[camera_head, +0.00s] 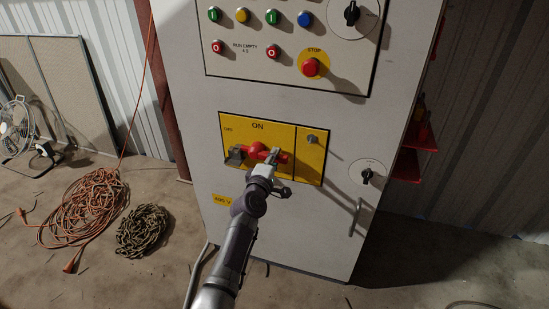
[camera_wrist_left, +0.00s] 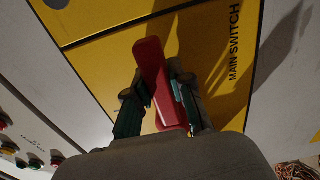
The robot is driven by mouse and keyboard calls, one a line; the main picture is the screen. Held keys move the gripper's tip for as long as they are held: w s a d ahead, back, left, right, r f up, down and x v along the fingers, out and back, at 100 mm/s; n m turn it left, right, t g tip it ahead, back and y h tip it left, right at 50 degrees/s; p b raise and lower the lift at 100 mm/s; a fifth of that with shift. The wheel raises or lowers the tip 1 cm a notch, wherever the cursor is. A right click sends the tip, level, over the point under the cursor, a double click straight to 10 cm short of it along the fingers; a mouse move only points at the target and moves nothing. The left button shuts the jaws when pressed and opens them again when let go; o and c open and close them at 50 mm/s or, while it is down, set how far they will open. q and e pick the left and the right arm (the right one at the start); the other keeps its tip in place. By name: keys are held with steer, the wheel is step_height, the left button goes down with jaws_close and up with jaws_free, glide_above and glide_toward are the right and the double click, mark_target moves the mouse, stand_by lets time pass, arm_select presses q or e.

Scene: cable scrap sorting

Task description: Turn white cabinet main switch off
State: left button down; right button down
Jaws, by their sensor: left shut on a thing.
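The white cabinet (camera_head: 290,215) stands in the middle of the head view. Its yellow switch plate (camera_head: 311,165) carries "ON" at the top and "OFF" at its left. The red main switch handle (camera_head: 284,157) lies roughly sideways across the plate in the head view. My left gripper (camera_head: 267,157) reaches it from below and is shut on it, hiding part of it. In the left wrist view the red handle (camera_wrist_left: 151,65) passes between the two fingers of the left gripper (camera_wrist_left: 160,105), beside the words "MAIN SWITCH". My right gripper is not seen.
Above the plate is a panel with several buttons and a red stop button (camera_head: 309,67). A rotary knob (camera_head: 367,176) and a door handle (camera_head: 355,217) are at the right. An orange cable coil (camera_head: 85,210) and a dark coil (camera_head: 142,230) lie on the floor at left.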

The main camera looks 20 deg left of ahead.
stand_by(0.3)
arm_select(q)
steer(key=c, duration=1)
jaws_free()
